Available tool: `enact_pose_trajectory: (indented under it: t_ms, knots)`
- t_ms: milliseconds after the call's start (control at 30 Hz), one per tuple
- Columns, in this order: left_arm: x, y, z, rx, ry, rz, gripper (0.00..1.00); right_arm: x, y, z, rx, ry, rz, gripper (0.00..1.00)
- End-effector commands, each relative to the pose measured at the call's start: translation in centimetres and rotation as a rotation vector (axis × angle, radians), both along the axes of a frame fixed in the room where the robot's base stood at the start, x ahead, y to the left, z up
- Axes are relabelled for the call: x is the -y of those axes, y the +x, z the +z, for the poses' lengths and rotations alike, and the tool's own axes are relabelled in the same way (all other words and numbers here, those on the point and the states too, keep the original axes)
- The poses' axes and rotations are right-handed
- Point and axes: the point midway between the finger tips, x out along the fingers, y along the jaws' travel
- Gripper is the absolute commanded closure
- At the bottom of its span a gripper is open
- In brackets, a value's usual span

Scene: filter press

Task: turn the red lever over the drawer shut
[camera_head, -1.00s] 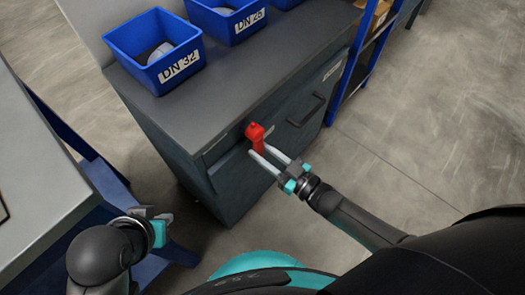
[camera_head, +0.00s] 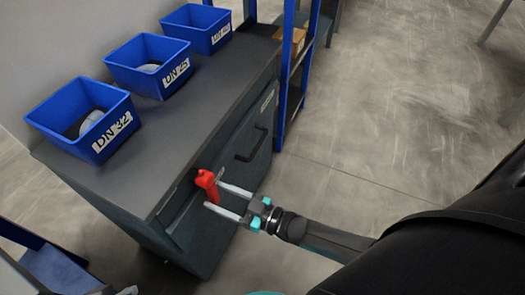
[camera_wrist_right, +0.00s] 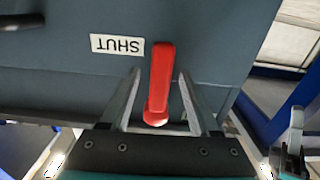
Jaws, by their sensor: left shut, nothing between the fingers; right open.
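The red lever (camera_head: 207,183) is on the front of the dark grey cabinet (camera_head: 200,220), near its left side, beside the drawer with the black handle (camera_head: 252,146). My right gripper (camera_head: 214,196) is open, with its two fingers at the lever. In the right wrist view the lever (camera_wrist_right: 161,80) stands between the spread fingers, with a small gap on each side. A white SHUT label (camera_wrist_right: 117,45) is beside it, upside down in that view. My left gripper (camera_head: 128,291) shows only as a small piece at the bottom edge; it is shut and empty, away from the lever.
Blue bins labelled DN 32 (camera_head: 85,120), DN 25 (camera_head: 148,66) and a third one (camera_head: 198,27) stand on the cabinet top. A blue shelf frame (camera_head: 288,80) stands right of the cabinet. The floor on the right (camera_head: 400,110) is clear.

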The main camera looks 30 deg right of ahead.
Motion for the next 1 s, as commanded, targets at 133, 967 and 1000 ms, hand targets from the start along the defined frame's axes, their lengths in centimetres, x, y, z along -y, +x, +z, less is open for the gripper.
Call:
enact_pose_trajectory:
  t_ms: [133, 967, 1000]
  knots:
    - [-0.3, -0.1, -1.4, -0.055, 0.008, 0.014, 1.00, 1.5, -2.1, 0.1, -0.003, -0.004, -0.001, 0.38]
    - [-0.3, -0.4, -6.5, -0.122, 0.020, 0.006, 1.00, 8.7, -11.8, 0.0, 0.001, -0.003, 0.000, 0.38]
    - [-0.3, -0.4, -6.5, -0.122, 0.020, 0.006, 1.00, 8.7, -11.8, 0.0, 0.001, -0.003, 0.000, 0.38]
